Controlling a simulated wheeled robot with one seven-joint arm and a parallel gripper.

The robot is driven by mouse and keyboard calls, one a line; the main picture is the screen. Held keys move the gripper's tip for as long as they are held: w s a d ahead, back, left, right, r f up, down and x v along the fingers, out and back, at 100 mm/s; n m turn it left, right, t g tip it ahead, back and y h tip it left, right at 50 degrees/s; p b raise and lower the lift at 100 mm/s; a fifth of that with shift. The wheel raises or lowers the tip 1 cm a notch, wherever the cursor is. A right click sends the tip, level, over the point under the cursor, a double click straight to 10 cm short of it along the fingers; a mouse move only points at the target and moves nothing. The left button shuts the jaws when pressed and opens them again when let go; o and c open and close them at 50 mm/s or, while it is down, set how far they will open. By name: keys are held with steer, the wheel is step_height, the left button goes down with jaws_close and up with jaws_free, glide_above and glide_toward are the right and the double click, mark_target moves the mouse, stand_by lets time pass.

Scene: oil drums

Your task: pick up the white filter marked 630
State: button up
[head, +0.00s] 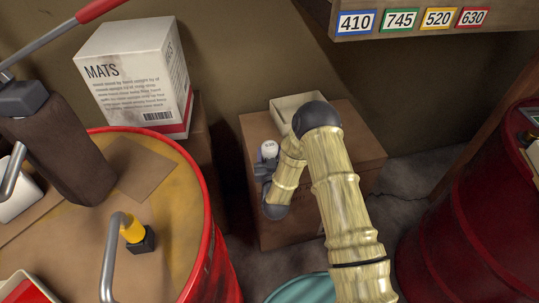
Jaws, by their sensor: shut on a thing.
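A small white filter (268,149) shows in the head view above the left part of a brown box top. It carries a small dark marking that is too small to read surely. My gripper (265,168) is shut on the filter, with the dark jaws around its lower part. My arm comes in from the lower right and bends down to it, hiding part of the box. I cannot tell whether the filter still touches the box top.
The brown box (253,125) bears a cream open tray (284,116) behind my arm. A red-rimmed drum (190,240) stands left, a dark red drum (460,230) right, and a teal round thing (302,291) below. A shelf edge (420,32) with number plates hangs at upper right.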

step_height(320, 180, up, 9)
steer(key=shift+f+p, duration=0.1)
steer(key=shift+p, duration=0.6)
steer(key=shift+s+a+r, duration=0.1)
steer(key=shift+a+r, duration=0.05)
steer(key=shift+r, duration=0.2)
